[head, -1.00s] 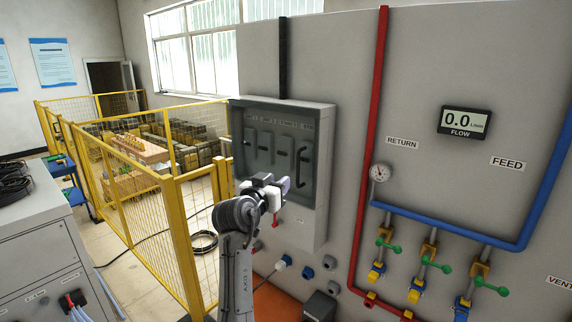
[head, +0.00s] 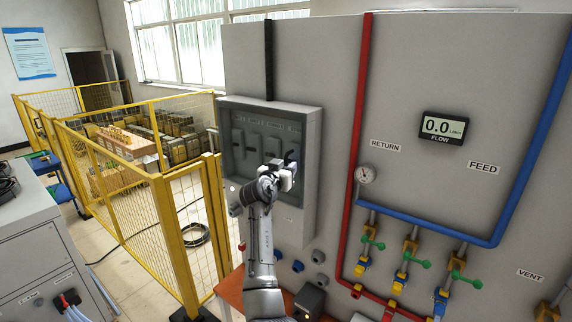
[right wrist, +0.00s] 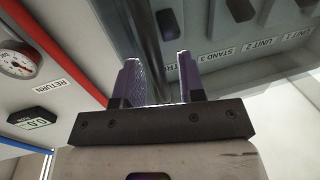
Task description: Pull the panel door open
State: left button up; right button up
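The panel door (head: 240,125) is a dark see-through door on a grey wall box, with several switches behind it. It looks closed. Its dark handle (head: 291,155) is at the door's right side, partly hidden behind my right gripper (head: 287,172). In the right wrist view, my right gripper (right wrist: 160,82) has its two fingers apart. A dark upright bar (right wrist: 147,40), probably the handle, shows in the gap beyond them. I cannot tell whether it lies between the fingertips or touches them. My left gripper is out of view.
A red pipe (head: 357,120) runs down the wall right of the box, with a gauge (head: 365,174) and valves beyond it. A yellow mesh fence (head: 120,190) stands at left. Connectors (head: 298,266) and an orange-brown surface (head: 232,291) are below the box.

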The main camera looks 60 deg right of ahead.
jog(key=shift+d, duration=0.2)
jog(key=shift+c, duration=0.3)
grip_shut()
